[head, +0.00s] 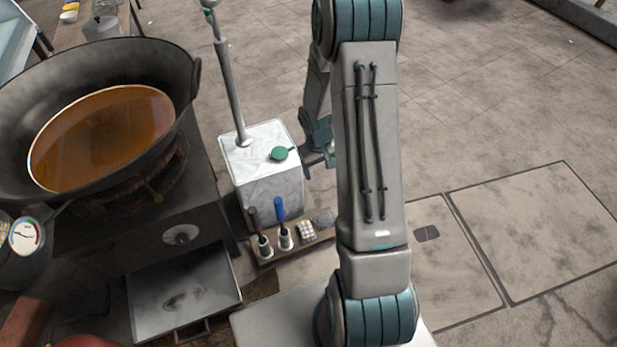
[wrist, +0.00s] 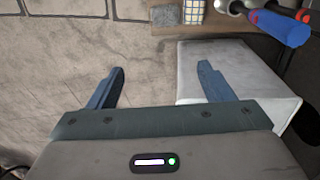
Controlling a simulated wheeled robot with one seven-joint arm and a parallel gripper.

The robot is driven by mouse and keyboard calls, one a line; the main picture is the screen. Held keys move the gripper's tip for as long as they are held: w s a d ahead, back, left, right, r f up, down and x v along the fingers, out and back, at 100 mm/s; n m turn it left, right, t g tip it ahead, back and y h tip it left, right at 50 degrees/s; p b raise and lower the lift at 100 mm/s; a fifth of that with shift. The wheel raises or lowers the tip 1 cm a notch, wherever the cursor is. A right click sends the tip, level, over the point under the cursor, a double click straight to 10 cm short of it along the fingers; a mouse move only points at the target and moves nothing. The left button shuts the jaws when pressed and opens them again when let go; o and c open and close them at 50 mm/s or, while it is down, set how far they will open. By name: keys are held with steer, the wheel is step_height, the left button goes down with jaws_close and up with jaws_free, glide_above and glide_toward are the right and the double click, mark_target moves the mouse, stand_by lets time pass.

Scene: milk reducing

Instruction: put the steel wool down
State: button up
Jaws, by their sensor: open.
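The steel wool looks to be the grey rough lump (head: 323,218) at the right end of a small wooden shelf in the head view. A grey-brown pad (wrist: 165,15) at the top of the wrist view looks like the same piece, lying on the shelf. My gripper (wrist: 161,68) is open, with nothing between its fingers. It is beside the white marble-like block (head: 272,190), and the steel wool is apart from it. In the head view my arm hides most of the gripper.
The wooden shelf (head: 291,246) also holds a checkered block (head: 306,232) and two upright handled tools, one blue (head: 279,208). A large pan (head: 180,85) of brown liquid is at left. Floor at right is clear.

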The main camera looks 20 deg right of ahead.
steer(key=s+a+r, duration=0.3)
steer(key=r, duration=0.5)
steer(key=s+a+r, duration=0.3)
steer(key=s+r, duration=0.1)
steer(key=r, duration=0.4)
steer(key=s+a+r, duration=0.3)
steer(key=s+r, duration=0.1)
steer(key=s, duration=0.2)
steer(key=s+a+r+t+y, duration=0.1)
steer(key=s+a+r, duration=0.2)
steer(key=s, duration=0.3)
steer(key=shift+r, duration=0.45)
step_height(320, 180, up, 36)
steer(key=t+p, duration=0.1)
steer(key=p, duration=3.2)
steer(key=shift+d+t, duration=0.3)
